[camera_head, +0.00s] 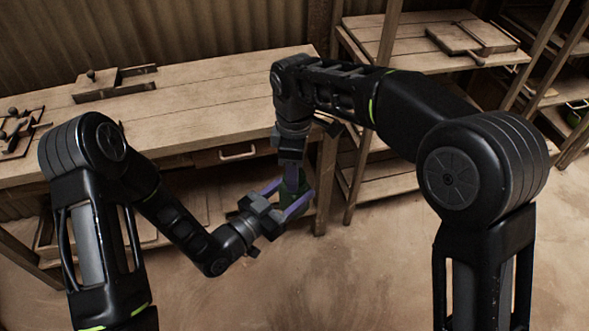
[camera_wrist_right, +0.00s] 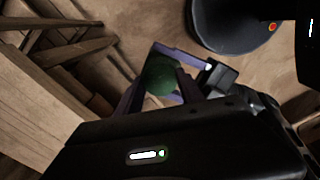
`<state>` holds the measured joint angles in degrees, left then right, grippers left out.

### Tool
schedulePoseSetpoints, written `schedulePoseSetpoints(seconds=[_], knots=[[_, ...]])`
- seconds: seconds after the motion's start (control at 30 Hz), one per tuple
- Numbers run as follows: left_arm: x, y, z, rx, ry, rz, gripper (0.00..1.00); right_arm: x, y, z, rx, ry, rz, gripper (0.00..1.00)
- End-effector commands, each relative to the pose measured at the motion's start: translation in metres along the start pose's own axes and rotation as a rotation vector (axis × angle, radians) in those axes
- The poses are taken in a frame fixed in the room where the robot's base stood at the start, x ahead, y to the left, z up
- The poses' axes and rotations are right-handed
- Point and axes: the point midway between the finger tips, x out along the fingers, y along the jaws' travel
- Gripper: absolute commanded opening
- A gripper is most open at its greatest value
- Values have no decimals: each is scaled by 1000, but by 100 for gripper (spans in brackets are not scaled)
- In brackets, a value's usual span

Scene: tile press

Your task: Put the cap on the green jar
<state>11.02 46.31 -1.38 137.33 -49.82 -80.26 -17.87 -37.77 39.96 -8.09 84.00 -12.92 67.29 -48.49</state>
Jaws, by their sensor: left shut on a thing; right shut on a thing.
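The dark green jar (camera_head: 293,188) is in the air in front of the workbench, small and partly covered in the head view. My left gripper (camera_head: 296,191) is shut on it, with purple fingers on either side. My right gripper (camera_head: 291,172) comes down from above and meets the left one at the jar. In the right wrist view a round green top (camera_wrist_right: 160,75) shows between purple fingers. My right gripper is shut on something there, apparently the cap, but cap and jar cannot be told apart. Whether the cap is seated is hidden.
A long wooden workbench (camera_head: 200,112) stands behind my grippers, with wooden fixtures (camera_head: 115,84) on top and a drawer (camera_head: 236,153) in front. A second wooden bench (camera_head: 400,38) and shelves stand at the right. The floor in front is clear.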

Motion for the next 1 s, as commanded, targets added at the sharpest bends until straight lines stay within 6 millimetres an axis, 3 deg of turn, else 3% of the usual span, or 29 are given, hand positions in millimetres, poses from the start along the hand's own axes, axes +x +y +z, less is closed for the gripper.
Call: schedulePoseSetpoints(seconds=[0.17,0.5,0.63,0.67,1.0], knots=[[0,1,-1,0,2,2,0,0,1,0,219,0,4,0],[0,1,-1,0,2,2,0,0,2,0,1000,1,4,0],[0,1,-1,0,2,3,0,0,2,0,985,1,3,0],[0,1,-1,0,2,3,0,0,2,0,985,2,3,46],[0,0,-1,0,3,1,0,0,1,0,982,0,1,70]])
